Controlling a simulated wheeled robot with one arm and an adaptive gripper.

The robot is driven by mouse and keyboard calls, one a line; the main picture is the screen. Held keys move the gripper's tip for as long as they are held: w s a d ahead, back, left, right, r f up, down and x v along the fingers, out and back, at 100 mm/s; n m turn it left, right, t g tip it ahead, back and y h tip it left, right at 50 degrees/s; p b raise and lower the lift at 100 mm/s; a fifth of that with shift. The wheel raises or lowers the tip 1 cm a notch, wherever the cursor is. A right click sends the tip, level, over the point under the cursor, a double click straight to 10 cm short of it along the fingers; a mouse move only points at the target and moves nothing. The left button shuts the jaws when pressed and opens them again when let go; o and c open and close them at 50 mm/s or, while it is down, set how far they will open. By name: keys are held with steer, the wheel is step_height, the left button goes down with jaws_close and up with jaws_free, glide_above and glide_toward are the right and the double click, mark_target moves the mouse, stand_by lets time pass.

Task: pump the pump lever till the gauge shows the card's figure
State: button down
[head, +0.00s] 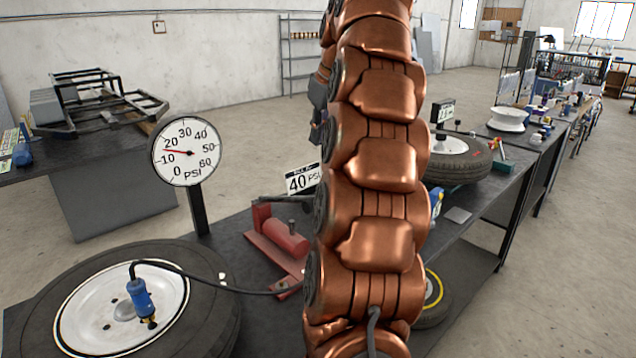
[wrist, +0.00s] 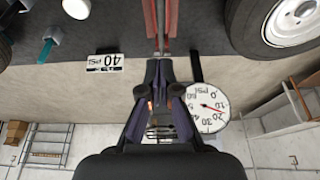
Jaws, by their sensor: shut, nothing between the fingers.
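The red foot pump (head: 284,238) lies on the dark bench, left of my arm in the head view. Its dark lever (head: 290,199) runs right from the red upright and passes behind my arm. The white card (head: 303,180) reads 40 PSI; it shows upside down in the wrist view (wrist: 105,62). The round gauge (head: 187,151) has its red needle between 10 and 20, about 15 PSI. In the wrist view my gripper (wrist: 159,62) is shut and empty, its tips near a thin grey bar by the red pump (wrist: 170,22). I cannot tell whether they touch it.
A tyre on a white rim (head: 125,310) lies at the front left, with a blue fitting (head: 141,298) and black hose running to the pump. Another wheel (head: 460,158) lies right of my arm.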

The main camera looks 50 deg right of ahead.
steer(key=shift+p+x, duration=0.55)
steer(key=shift+x, duration=4.55)
steer(key=shift+s+f, duration=0.2)
steer(key=shift+s, duration=0.55)
steer(key=shift+s+a+f+p, duration=0.15)
steer(key=shift+s+f+p, duration=0.3)
steer(key=shift+s+f, duration=0.45)
steer(key=shift+s+r, duration=0.1)
